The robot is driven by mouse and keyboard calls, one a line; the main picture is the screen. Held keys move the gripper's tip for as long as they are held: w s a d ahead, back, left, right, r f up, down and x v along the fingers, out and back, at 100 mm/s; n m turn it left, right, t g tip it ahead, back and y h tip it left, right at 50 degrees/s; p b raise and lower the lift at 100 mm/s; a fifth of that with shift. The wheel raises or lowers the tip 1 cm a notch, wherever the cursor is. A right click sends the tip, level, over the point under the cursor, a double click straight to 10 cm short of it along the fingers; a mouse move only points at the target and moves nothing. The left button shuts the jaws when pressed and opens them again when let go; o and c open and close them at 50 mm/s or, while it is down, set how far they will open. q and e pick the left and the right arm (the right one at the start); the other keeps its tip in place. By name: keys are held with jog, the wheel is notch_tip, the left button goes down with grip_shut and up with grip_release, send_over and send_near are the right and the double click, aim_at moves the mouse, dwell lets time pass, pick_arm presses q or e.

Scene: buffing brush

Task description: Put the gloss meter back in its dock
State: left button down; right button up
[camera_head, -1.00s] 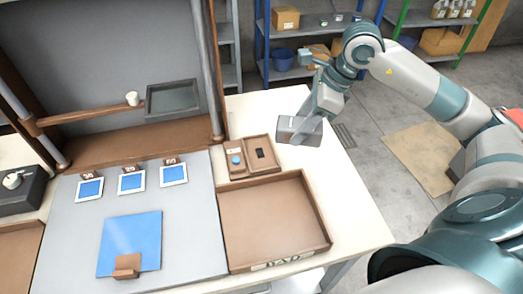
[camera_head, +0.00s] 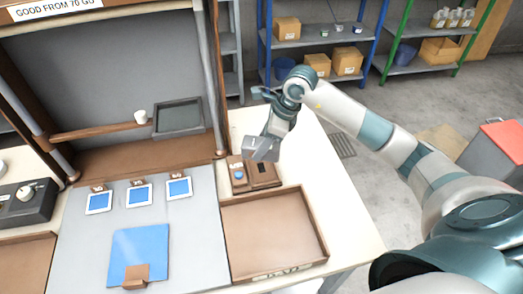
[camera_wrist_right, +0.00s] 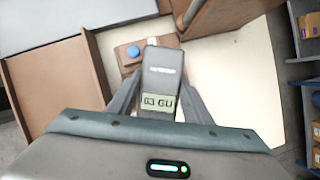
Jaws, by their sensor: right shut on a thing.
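The gloss meter (camera_head: 261,149) is a grey box held in my right gripper (camera_head: 270,136), above the back edge of the dock. In the right wrist view the meter (camera_wrist_right: 162,68) sits between the two fingers (camera_wrist_right: 157,98), and its display reads about 93 GU. The dock appears to be the small brown two-part tray (camera_head: 251,188). A blue round piece (camera_head: 239,175) sits in its left part and a dark patch (camera_head: 262,168) shows in its right part. The meter hides part of the dock in the wrist view. My left gripper is not in view.
A large brown tray (camera_head: 322,240) lies in front of the dock. Several blue sample cards (camera_head: 139,195) and a blue panel (camera_head: 140,250) lie on the grey board to the left. A booth post (camera_head: 212,80) stands behind left. The white table (camera_head: 310,165) is clear at right.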

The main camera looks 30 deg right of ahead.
jog(key=shift+f+p, duration=0.4)
jog(key=shift+f, duration=0.05)
notch_tip(320, 180, down, 2)
jog(key=shift+f+p, duration=0.1)
jog(key=shift+p, duration=0.5)
jog(key=shift+f, duration=0.45)
jog(key=shift+f+b, duration=0.35)
jog(key=shift+b, duration=0.05)
jog(key=o, duration=1)
